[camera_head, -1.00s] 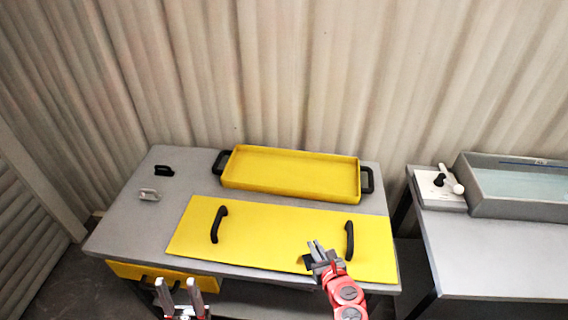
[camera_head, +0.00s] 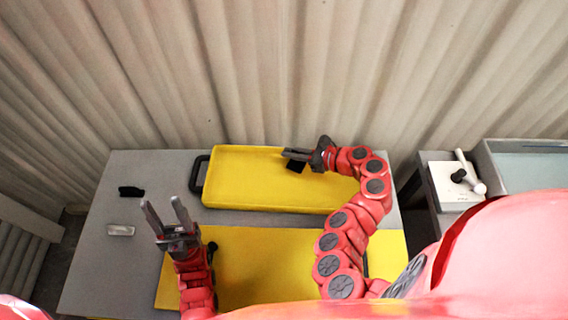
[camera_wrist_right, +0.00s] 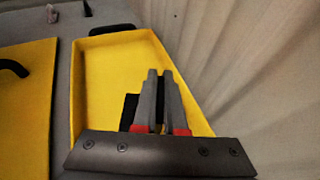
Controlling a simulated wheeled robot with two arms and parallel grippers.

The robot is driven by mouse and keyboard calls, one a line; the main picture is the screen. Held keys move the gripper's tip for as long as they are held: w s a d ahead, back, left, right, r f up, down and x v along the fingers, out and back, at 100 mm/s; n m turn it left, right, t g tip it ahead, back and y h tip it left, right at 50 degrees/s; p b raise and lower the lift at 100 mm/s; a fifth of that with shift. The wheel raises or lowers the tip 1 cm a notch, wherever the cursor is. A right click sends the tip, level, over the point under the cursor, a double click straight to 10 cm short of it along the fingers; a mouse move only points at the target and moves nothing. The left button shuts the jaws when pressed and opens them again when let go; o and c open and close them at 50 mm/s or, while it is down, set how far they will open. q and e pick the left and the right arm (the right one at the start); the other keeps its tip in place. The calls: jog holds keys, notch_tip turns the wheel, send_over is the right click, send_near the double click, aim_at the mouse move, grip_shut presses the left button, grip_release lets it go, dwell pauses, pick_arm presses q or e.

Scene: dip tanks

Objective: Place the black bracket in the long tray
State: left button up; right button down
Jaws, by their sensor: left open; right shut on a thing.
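The long tray (camera_head: 225,190) is yellow and shallow and sits at the back of the grey table. It also shows in the right wrist view (camera_wrist_right: 95,100). My right gripper (camera_head: 286,155) is over the right part of the tray. It is shut on a small black bracket (camera_head: 296,167), which hangs at its fingers; the bracket shows partly behind the fingers in the right wrist view (camera_wrist_right: 129,112). I cannot tell whether the bracket touches the tray floor. My left gripper (camera_head: 162,205) is open and empty, left of the tray's front corner.
A yellow lid (camera_head: 265,265) with black handles lies in front of the tray, partly covered by my arms. Another black piece (camera_head: 131,191) and a grey piece (camera_head: 121,230) lie on the table's left. A white block with levers (camera_head: 450,190) and a grey tank (camera_head: 490,160) stand right.

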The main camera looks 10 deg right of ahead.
jog(key=p, duration=0.1)
send_over(291, 174)
notch_tip(291, 174, down, 5)
jog(key=shift+f, duration=0.65)
jog(key=shift+f+p, duration=0.45)
jog(key=shift+f, duration=1.35)
jog(key=shift+f, duration=0.1)
jog(key=c, duration=1.4)
grip_release()
jog(key=shift+f, duration=0.1)
jog(key=shift+c, duration=0.2)
jog(key=o, duration=0.5)
jog(key=shift+c, duration=0.2)
